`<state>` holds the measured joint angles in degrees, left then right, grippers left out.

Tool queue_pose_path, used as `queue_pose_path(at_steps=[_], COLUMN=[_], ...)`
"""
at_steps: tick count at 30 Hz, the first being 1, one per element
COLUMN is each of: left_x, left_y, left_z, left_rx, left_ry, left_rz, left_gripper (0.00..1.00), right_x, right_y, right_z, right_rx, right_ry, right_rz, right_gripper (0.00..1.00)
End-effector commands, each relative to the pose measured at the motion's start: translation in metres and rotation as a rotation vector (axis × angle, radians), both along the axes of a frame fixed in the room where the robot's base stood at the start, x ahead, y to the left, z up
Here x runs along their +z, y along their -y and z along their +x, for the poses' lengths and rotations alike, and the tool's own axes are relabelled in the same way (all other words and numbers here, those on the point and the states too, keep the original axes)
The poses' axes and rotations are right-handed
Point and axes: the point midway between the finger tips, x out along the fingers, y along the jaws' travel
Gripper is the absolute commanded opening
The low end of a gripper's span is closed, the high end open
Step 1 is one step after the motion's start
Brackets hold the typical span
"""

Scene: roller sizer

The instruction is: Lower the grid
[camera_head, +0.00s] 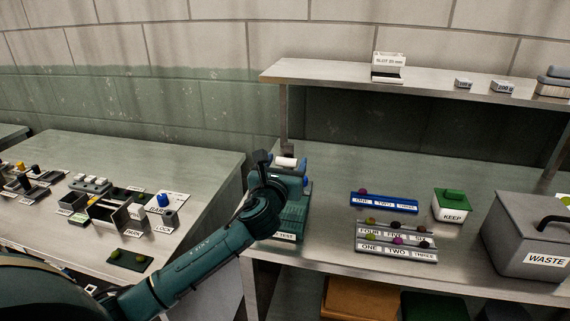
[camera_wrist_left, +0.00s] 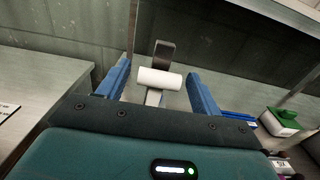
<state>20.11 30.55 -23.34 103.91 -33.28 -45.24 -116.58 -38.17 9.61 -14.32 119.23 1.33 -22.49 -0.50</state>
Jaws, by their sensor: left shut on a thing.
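My left gripper (camera_head: 287,166) is over the left end of the bench, its arm coming in from the left. In the left wrist view its two blue fingers (camera_wrist_left: 160,76) stand either side of a white cylindrical handle (camera_wrist_left: 157,79); it is shut on this handle. The handle also shows in the head view (camera_head: 288,162). A grey upright piece (camera_wrist_left: 164,52) stands behind the handle. A green device (camera_head: 291,224) with a label at its front sits below, largely hidden by my arm. I cannot make out the grid. My right gripper is not in view.
Right of the device are a blue labelled rack (camera_head: 384,203), grey racks (camera_head: 397,243) with small balls, a green-lidded KEEP box (camera_head: 450,206) and a grey WASTE bin (camera_head: 525,235). A shelf (camera_head: 330,75) overhangs the bench. A left table (camera_head: 190,160) holds several small items.

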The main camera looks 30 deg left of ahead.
Motion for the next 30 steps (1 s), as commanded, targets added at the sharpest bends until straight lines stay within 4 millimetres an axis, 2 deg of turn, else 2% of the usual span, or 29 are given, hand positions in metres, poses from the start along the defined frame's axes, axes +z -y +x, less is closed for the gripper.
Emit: queue_pose_path(at_steps=[1,13,16,21,28,29,30], left_x=[0.000,0.000,-0.005,-0.025,-0.027,-0.028,-0.028], left_y=[0.000,0.000,0.000,0.000,0.000,0.000,0.000], left_z=[0.000,0.000,0.000,0.000,0.000,0.000,0.000], left_rx=[0.000,0.000,0.001,0.000,0.000,0.000,0.000], left_ry=[0.000,0.000,-0.001,-0.003,-0.007,-0.007,-0.008], left_rz=[0.000,0.001,0.002,0.002,0.000,0.000,0.000], left_gripper=[0.55,0.23,0.23,0.23,0.23,0.65,0.68], right_x=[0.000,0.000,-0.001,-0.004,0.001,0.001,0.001], right_y=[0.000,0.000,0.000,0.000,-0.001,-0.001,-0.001], right_z=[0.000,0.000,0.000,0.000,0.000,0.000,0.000], right_rx=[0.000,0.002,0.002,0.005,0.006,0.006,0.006], right_ry=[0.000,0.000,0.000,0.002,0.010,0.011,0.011], right_rz=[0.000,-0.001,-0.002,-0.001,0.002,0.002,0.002], right_gripper=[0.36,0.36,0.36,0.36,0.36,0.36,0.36])
